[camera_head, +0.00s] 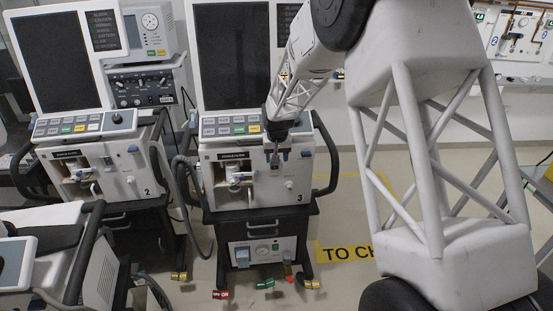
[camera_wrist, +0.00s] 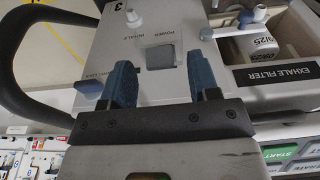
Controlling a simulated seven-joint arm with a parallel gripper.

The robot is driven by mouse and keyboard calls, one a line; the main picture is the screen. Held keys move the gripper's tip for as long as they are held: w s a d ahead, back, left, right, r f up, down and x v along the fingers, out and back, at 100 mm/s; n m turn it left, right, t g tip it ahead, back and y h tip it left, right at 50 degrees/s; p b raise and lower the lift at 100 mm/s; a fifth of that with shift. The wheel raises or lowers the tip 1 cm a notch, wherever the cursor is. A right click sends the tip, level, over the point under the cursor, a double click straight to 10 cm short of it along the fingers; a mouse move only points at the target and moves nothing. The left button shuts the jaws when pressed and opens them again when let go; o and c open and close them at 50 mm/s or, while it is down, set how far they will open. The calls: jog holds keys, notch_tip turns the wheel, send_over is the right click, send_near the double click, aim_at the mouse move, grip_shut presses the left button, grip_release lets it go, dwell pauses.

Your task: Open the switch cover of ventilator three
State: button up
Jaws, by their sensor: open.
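Ventilator three (camera_head: 298,170) stands in the middle of the head view, marked "3" at its lower right. In the wrist view its pale front panel (camera_wrist: 190,20) appears turned over, with the "3" at the top. The switch cover (camera_wrist: 160,57) is a small grey-blue square next to the word POWER. It looks flat against the panel. My gripper (camera_wrist: 162,84) is open, its two blue fingers apart on either side of the cover, with nothing between them. In the head view my gripper (camera_head: 275,137) is in front of the upper right of the panel. Finger contact with the panel cannot be told.
Ventilator two (camera_head: 130,178) stands to the left, and another unit (camera_head: 40,255) is at the lower left. Ventilator three has a black side handle (camera_head: 331,165) and, to its left, a grey hose (camera_head: 183,190). In the wrist view a blue knob (camera_wrist: 88,87) lies beside the left finger.

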notch_tip(320, 180, up, 7)
jog(key=s, duration=0.1)
dwell(0.4)
jog(key=s+d+r, duration=0.3)
jog(key=s+r, duration=0.2)
jog(key=s, duration=0.3)
jog(key=s+d+r, duration=0.3)
jog(key=s+r, duration=0.1)
jog(key=s, duration=0.5)
jog(key=s+d+r, duration=0.3)
jog(key=s+r, duration=0.2)
jog(key=s, duration=0.3)
jog(key=s+d, duration=0.2)
jog(key=s, duration=1.1)
jog(key=s+d+m, duration=0.1)
jog(key=s+d, duration=0.1)
jog(key=s, duration=1.1)
jog(key=shift+s+d+f+t, duration=0.25)
jog(key=shift+s+f+t, duration=0.15)
jog(key=shift+f, duration=0.05)
